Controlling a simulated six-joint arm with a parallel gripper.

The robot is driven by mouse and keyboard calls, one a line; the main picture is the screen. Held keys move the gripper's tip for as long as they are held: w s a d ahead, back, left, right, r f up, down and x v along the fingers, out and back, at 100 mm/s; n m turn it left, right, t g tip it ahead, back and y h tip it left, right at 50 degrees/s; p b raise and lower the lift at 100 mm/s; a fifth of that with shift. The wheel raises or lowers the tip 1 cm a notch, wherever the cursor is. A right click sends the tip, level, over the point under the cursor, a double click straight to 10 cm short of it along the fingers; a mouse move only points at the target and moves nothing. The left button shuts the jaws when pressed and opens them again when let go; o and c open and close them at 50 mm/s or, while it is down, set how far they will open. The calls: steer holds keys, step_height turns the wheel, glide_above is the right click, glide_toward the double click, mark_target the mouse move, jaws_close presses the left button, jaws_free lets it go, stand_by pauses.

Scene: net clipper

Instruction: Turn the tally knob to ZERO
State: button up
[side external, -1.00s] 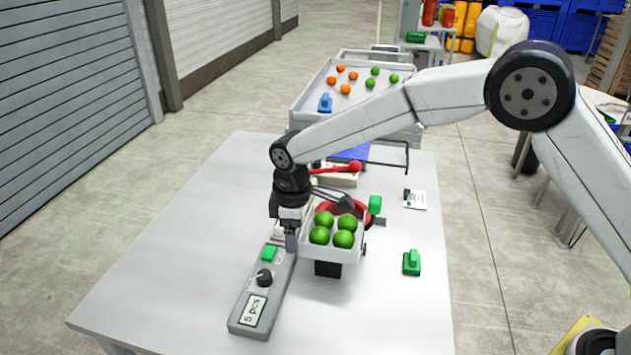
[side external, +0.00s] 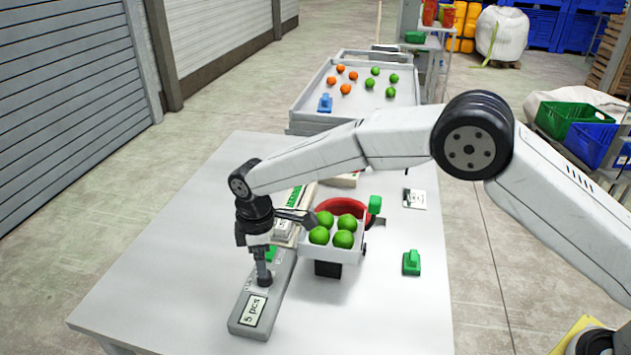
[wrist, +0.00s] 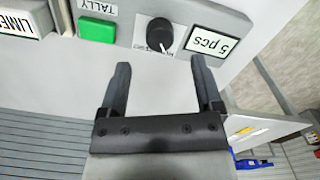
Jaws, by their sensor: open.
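The tally box (side external: 239,323) is a long grey unit on the table, with a "5 pcs" label (side external: 254,310) at its near end. Its black round knob (wrist: 160,33) has a white pointer line and shows in the wrist view between the green button and the "5 pcs" label. The green button (wrist: 97,29) sits beside the word TALLY. My gripper (wrist: 158,65) is open and empty, its two fingers apart and pointing toward the box face, with the knob ahead of the gap. In the side view my gripper (side external: 264,280) is over the knob area and hides most of the knob.
A small tray of green fruits (side external: 304,250) stands close to the right of my gripper, before a red ring. A green clip-like block (side external: 411,263) lies further right. A larger white tray (side external: 300,112) with orange and green fruits stands behind. The table's left side is clear.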

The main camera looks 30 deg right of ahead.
steer(key=shift+f, duration=2.75)
jaws_close()
steer(key=shift+m, duration=0.5)
steer(key=m, duration=1.3)
